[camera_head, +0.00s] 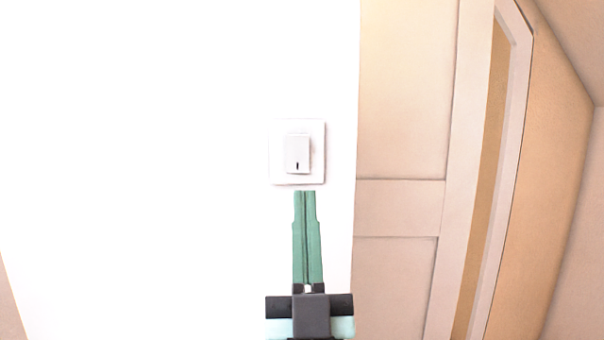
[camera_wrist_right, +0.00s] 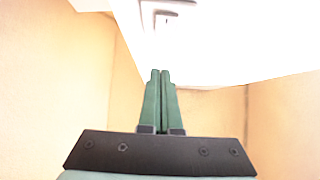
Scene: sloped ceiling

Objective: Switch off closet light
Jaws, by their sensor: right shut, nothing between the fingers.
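A white light switch (camera_head: 297,152) with a square frame and a rocker is on a bright white wall, near the middle of the head view. The rocker has a small dark mark near its lower edge. My right gripper (camera_head: 305,193) has green fingers, shut together with nothing between them. Its tips are just below the switch plate in the head view; whether they touch the wall I cannot tell. In the right wrist view the shut fingers (camera_wrist_right: 160,72) point up at the switch (camera_wrist_right: 165,14), which is partly cut off at the top edge. My left gripper is not in view.
The white wall (camera_head: 140,150) fills the left and ends just right of the switch. Beyond its edge are a beige panelled door (camera_head: 400,210) and a pale frame (camera_head: 510,150). A sloped tan surface is at the far right. The wall around the switch is clear.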

